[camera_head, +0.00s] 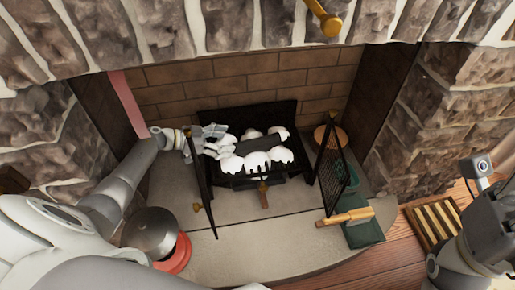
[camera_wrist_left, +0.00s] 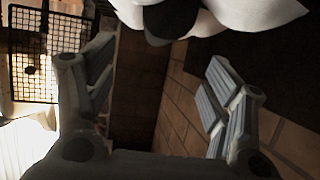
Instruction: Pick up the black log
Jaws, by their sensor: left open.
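The black log (camera_head: 262,143) lies across white rounded pieces (camera_head: 257,160) on the dark grate (camera_head: 290,112) in the fireplace. My left gripper (camera_head: 212,141) reaches in from the left, beside the log's left end and close to the white pieces. Its fingers are spread apart with nothing between them, as the left wrist view (camera_wrist_left: 160,100) shows. There a dark rounded end (camera_wrist_left: 170,20), perhaps the log's, shows at the top against a white surface (camera_wrist_left: 250,12). Part of my right arm shows at the right edge; its fingers are out of frame.
Black mesh screens (camera_head: 333,168) stand open on both sides of the grate, the left one (camera_head: 201,185) near my left arm. A dark pot on a red base (camera_head: 172,258) sits on the stone hearth (camera_head: 240,240). A wooden-handled tool (camera_head: 345,217) lies at the right.

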